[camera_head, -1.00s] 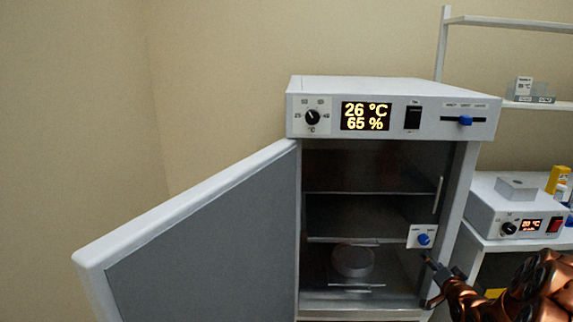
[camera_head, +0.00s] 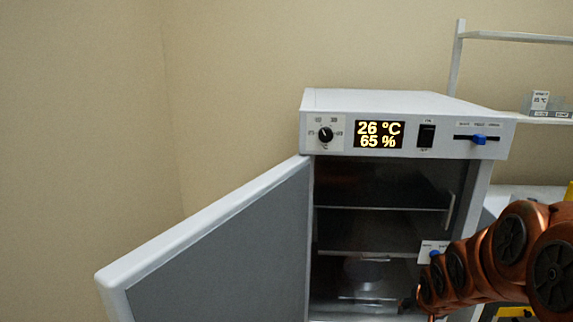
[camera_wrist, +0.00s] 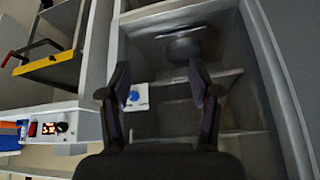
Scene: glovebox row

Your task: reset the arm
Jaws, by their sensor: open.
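My gripper (camera_wrist: 160,92) shows in the wrist view with its two dark fingers apart and nothing between them. It points at the open front of a white incubator cabinet (camera_head: 400,98). In the head view my copper-coloured arm reaches in from the right and hides most of the gripper, near the cabinet's lower right side. The cabinet's grey-panelled door (camera_head: 225,245) stands wide open to the left. A round, pale dish-like object (camera_head: 366,272) sits on a low shelf inside; it appears dark in the wrist view (camera_wrist: 183,46).
The cabinet's panel has a black dial (camera_head: 325,135), a display (camera_head: 379,135) reading 26 °C and 65 %, a black switch (camera_head: 426,136) and a blue slider (camera_head: 479,140). A blue knob on a white plate (camera_wrist: 136,96) is at the opening. A wall shelf (camera_head: 515,37) stands right.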

